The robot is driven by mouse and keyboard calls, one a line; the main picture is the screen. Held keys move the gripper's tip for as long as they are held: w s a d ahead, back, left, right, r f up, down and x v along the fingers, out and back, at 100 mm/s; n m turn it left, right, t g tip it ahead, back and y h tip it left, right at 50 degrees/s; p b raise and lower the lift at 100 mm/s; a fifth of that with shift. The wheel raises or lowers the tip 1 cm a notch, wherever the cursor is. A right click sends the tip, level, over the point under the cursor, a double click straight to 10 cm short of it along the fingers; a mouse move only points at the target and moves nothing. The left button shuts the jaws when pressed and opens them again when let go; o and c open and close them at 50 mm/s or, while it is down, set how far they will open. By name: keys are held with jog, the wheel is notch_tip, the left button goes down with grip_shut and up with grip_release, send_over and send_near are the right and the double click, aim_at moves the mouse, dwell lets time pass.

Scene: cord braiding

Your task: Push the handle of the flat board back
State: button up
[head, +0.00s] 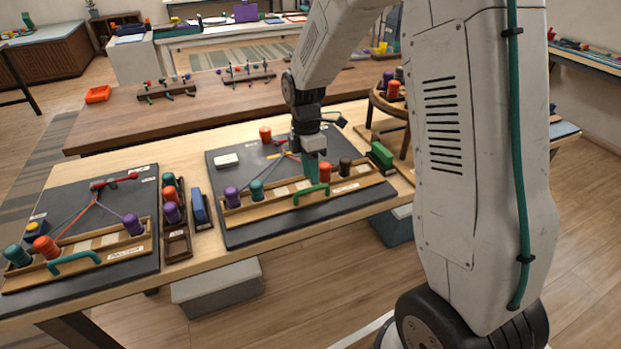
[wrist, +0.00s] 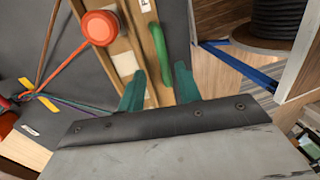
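The dark flat board (head: 245,232) in the middle of the table has a wooden rack (head: 280,210) along its front, with a green arched handle (head: 311,193). The handle also shows in the wrist view (wrist: 160,48), just beyond my fingertips. My gripper (head: 313,172) hangs over the rack behind the handle, teal fingers down. I cannot tell whether a finger touches the handle. A second dark board (head: 145,273) at the left has a teal handle (head: 73,262) on its rack.
Purple (head: 232,197), teal (head: 257,190), orange (head: 325,173) and dark (head: 345,167) spools stand in the rack near my gripper. Cords run back from them. A spool tray (head: 177,246) and a blue block (head: 199,208) lie between the boards. A green block (head: 382,155) stands to the right.

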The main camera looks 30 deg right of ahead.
jog(key=r, duration=0.2)
jog(key=w+r, duration=0.1)
jog(key=r, duration=0.2)
dwell(0.4)
jog(key=s+a+r+m+t, duration=0.1)
jog(key=s+r+m, duration=0.3)
jog(key=s, duration=0.5)
jog(key=s+a+r+m+t, duration=0.1)
jog(key=s+r+m, duration=0.3)
jog(key=s+m, duration=0.3)
jog(key=s+a+r+m+t, duration=0.1)
jog(key=s+r+m, duration=0.4)
jog(key=s, duration=0.7)
jog(key=shift+s+m+t, duration=0.3)
jog(key=shift+s+m, duration=0.1)
jog(key=shift+m, duration=0.2)
